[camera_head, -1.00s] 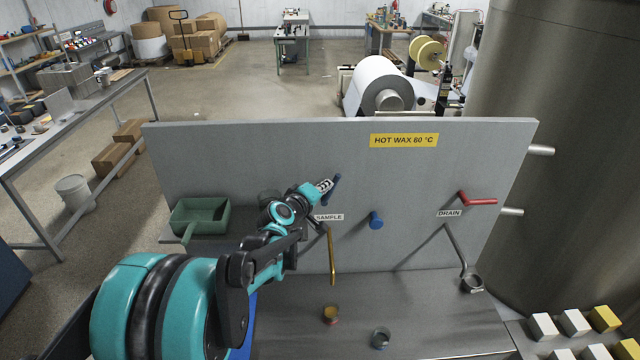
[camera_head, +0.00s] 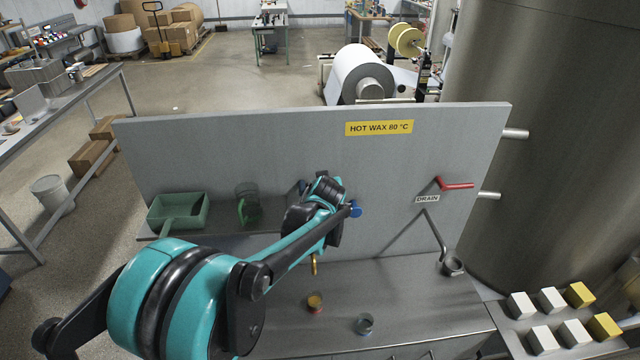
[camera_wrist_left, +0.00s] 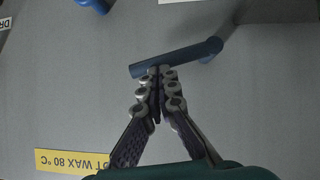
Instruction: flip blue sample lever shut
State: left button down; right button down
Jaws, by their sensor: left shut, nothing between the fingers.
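The blue sample lever (camera_wrist_left: 182,57) shows in the left wrist view as a bar on the grey panel, joined to a mount at its right end. It lies near level relative to the yellow sign. My left gripper (camera_wrist_left: 157,78) is shut and empty, its fingertips at the edge of the bar, seemingly touching it. In the head view my left gripper (camera_head: 325,192) is against the panel and hides most of the lever and its label. The brass spout (camera_head: 314,264) shows below it. My right gripper is out of view.
A blue knob (camera_head: 356,210) sits just right of my gripper. Farther right is the red drain lever (camera_head: 455,184).

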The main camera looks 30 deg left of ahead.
pick_arm(q)
jog(key=shift+w+d+f+b, duration=0.2)
jog(key=shift+f+b, duration=0.2)
jog(key=shift+f, duration=0.2)
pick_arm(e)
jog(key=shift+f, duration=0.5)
